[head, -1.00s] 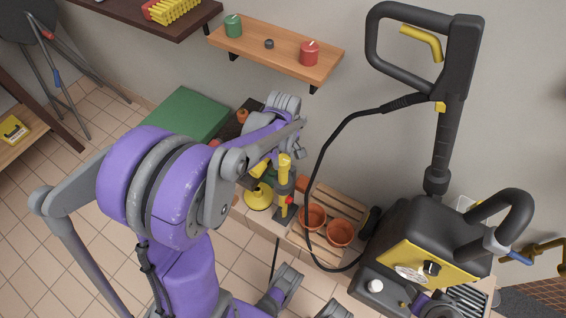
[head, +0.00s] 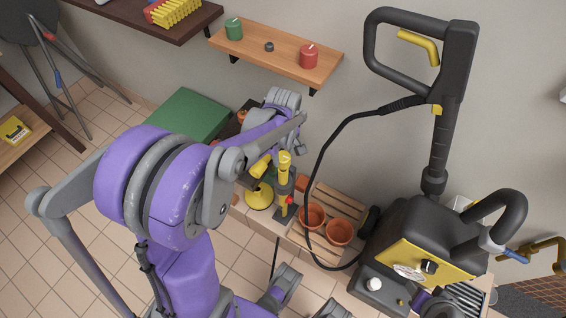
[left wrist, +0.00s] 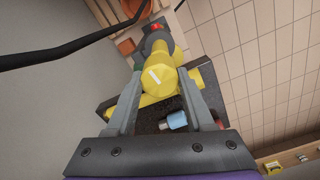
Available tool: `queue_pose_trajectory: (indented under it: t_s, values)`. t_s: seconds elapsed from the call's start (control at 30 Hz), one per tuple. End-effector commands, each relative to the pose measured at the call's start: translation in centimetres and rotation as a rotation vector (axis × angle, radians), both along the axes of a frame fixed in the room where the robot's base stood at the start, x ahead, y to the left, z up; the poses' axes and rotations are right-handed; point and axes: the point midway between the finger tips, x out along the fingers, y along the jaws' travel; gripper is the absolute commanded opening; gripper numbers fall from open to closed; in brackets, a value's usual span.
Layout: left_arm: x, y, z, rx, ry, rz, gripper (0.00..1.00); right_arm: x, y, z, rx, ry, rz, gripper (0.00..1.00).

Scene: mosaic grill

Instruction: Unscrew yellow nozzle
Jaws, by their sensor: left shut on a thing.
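In the head view my left wrist partly hides the fingers.
A yellow disc-shaped piece (head: 259,197) is beside the grey body. Terracotta pots (head: 339,232) stand on a slatted wooden crate to the right. A black hose (head: 318,170) curves past the pots to a black and yellow machine (head: 405,262). A wooden shelf (head: 270,55) is on the wall behind.

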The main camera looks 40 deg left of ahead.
Motion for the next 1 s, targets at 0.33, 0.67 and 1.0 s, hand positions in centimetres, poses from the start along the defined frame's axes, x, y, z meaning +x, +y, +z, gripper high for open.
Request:
queue_pose_trajectory:
  t_s: [0.33,0.67,1.0]
  values:
    - [0.0,0.0,1.6,0.0,0.0,0.0,0.0,0.1,0.0,1.2,0.0,-0.004,0.0,0.5]
    - [0.0,0.0,2.3,0.0,0.0,0.0,0.0,0.1,0.0,1.8,0.0,-0.006,0.0,0.5]
    - [1.0,-0.7,2.6,-0.001,0.0,-0.082,0.0,0.1,0.0,1.7,0.0,-0.005,0.0,0.5]
